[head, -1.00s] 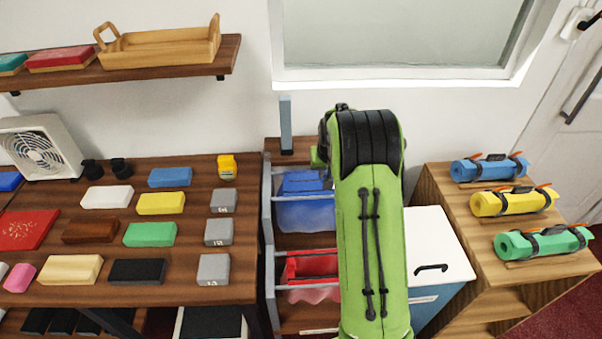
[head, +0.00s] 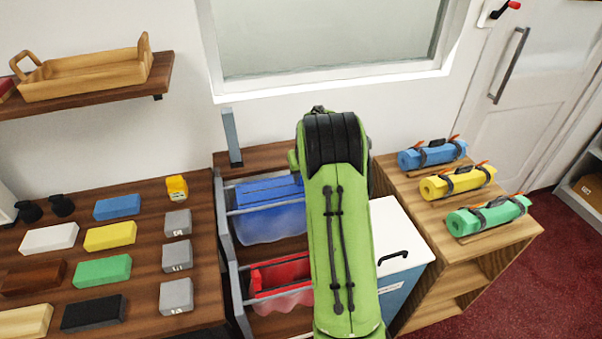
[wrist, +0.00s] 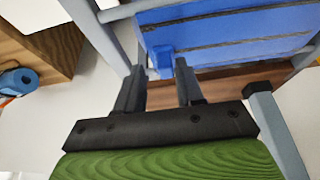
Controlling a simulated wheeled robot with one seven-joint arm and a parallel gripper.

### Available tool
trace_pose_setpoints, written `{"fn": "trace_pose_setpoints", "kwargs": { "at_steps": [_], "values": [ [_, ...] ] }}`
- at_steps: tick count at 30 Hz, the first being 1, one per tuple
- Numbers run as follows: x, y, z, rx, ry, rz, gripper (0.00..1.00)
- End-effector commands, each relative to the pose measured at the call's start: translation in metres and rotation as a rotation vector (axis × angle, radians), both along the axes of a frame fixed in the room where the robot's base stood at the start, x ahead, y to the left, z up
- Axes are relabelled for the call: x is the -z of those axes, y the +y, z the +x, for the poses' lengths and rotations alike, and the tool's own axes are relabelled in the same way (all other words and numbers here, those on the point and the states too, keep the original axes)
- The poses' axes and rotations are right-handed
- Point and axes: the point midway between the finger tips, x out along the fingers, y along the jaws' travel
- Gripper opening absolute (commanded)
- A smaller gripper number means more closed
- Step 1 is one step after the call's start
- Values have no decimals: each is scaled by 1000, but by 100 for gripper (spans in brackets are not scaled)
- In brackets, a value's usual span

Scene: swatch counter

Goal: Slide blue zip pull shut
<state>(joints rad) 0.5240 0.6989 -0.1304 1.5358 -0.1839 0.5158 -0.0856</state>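The blue bag (head: 270,222) hangs in the upper bay of the grey-railed rack, partly hidden behind my arm in the head view. In the wrist view its ribbed blue top (wrist: 225,38) fills the upper right, with dark lines running across it. A small blue block that looks like the zip pull (wrist: 162,58) stands out at the near left end of that top. My gripper (wrist: 160,68) is open, with its two dark fingers apart and the blue block between or just beyond their tips. I cannot tell whether either finger touches it. My arm hides the gripper in the head view.
A red bag (head: 280,276) hangs below the blue one. Grey rails (head: 226,228) and an upright grey post (head: 232,136) stand close by. A white-lidded box (head: 402,240) and a wooden stand (head: 400,185) with rolled mats are to the right. A swatch table is left.

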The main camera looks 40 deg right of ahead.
Motion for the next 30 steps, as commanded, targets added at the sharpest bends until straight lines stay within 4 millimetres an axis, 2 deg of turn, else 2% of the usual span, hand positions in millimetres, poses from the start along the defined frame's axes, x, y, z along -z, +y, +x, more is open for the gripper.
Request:
{"fn": "trace_pose_setpoints", "kwargs": {
  "at_steps": [8, 11, 14, 24, 30],
  "values": [
    [0, 2, 1, -3, -2, 1, 43],
    [-7, 3, -1, -3, -3, 1, 43],
    [-26, 5, -7, -3, -4, 0, 43],
    [-114, 19, -42, 0, -5, -1, 43],
    [-142, 24, -53, -2, -2, 1, 43]
  ]
}}
